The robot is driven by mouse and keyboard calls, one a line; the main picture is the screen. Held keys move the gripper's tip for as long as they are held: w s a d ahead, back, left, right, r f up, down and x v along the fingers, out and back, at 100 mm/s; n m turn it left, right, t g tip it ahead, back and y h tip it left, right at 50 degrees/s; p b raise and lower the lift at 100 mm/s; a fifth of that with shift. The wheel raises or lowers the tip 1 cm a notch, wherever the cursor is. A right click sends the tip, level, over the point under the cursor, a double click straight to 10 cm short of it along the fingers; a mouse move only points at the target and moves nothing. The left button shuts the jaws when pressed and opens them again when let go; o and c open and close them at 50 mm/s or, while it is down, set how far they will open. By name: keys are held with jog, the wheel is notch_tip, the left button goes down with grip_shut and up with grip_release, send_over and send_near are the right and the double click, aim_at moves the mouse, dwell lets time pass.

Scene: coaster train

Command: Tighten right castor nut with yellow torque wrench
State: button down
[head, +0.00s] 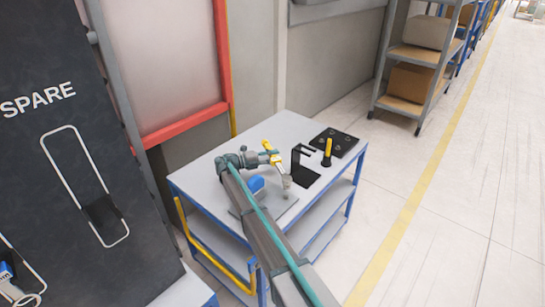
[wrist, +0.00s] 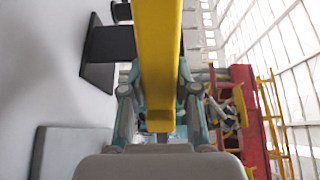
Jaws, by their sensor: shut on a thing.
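My gripper (wrist: 160,105) is shut on a yellow bar-shaped tool (wrist: 160,50), which looks like the yellow torque wrench. The bar runs up out of the wrist view between the two fingers. In the head view the yellow tool (head: 271,153) shows at my gripper, above the cart top. A small grey upright part (head: 287,182) and a blue part (head: 256,184) are by a grey plate on the cart, partly behind my arm. They may belong to the castor assembly. I cannot make out the right castor nut, or whether the wrench touches it.
The cart top (head: 285,125) carries a black bracket stand (head: 301,168), a yellow-and-black upright tool (head: 327,151) and a black plate with several round spots (head: 338,141). A shelf rack (head: 412,53) stands back right. The dark SPARE panel (head: 60,170) is at left. Floor right of the cart is clear.

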notch_tip(320, 180, down, 3)
jog(key=shift+r+b, duration=0.15)
jog(key=shift+b, duration=0.95)
jog(key=shift+r+p, duration=0.35)
jog(key=shift+p, duration=0.1)
jog(key=shift+p, duration=0.5)
jog(key=shift+f+p, duration=0.35)
jog(key=shift+f, duration=0.75)
jog(key=shift+p, duration=0.65)
jog(key=shift+f, duration=0.9)
dwell(1.3)
jog(key=shift+w+d+m+g+h+p, duration=0.15)
jog(key=shift+d+m+g+p, duration=0.25)
jog(key=shift+d+g+p, duration=0.2)
jog(key=shift+w+d+m+g+h+p, duration=0.1)
jog(key=shift+d+m+g+h+p, duration=0.05)
jog(key=shift+d+m+g+p, duration=0.4)
dwell(0.7)
